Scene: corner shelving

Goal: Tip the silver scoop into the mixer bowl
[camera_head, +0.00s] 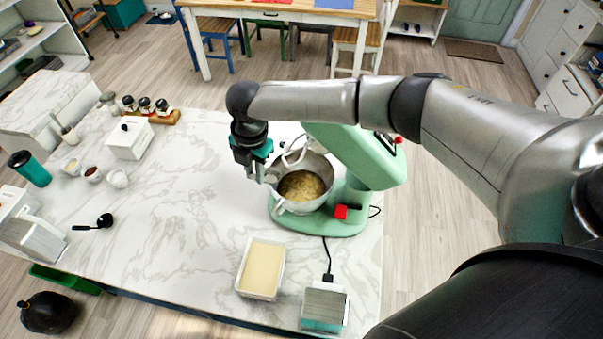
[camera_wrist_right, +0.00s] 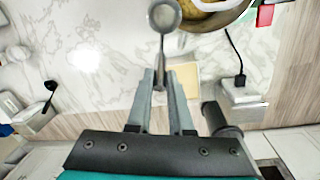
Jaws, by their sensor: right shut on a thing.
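The silver scoop (camera_wrist_right: 163,16) has a small round cup and a thin handle. My right gripper (camera_head: 262,176) is shut on the handle; in the right wrist view its fingertips (camera_wrist_right: 160,76) lie on both sides of it. The mixer bowl (camera_head: 324,170) is silver, with a yellowish-brown mix inside, and sits on the green stand mixer (camera_head: 360,150). My right gripper is at the bowl's left rim. In the right wrist view the scoop's cup is just left of the bowl (camera_wrist_right: 247,12). I cannot tell what the cup holds. My left gripper is out of view.
A tray with a pale yellow block (camera_head: 262,268) and a grey-topped box (camera_head: 324,307) stand in front of the mixer. A black ladle (camera_head: 104,220), small bowls (camera_head: 92,174) and a teal cup (camera_head: 30,168) are at the left. The counter's middle is clear.

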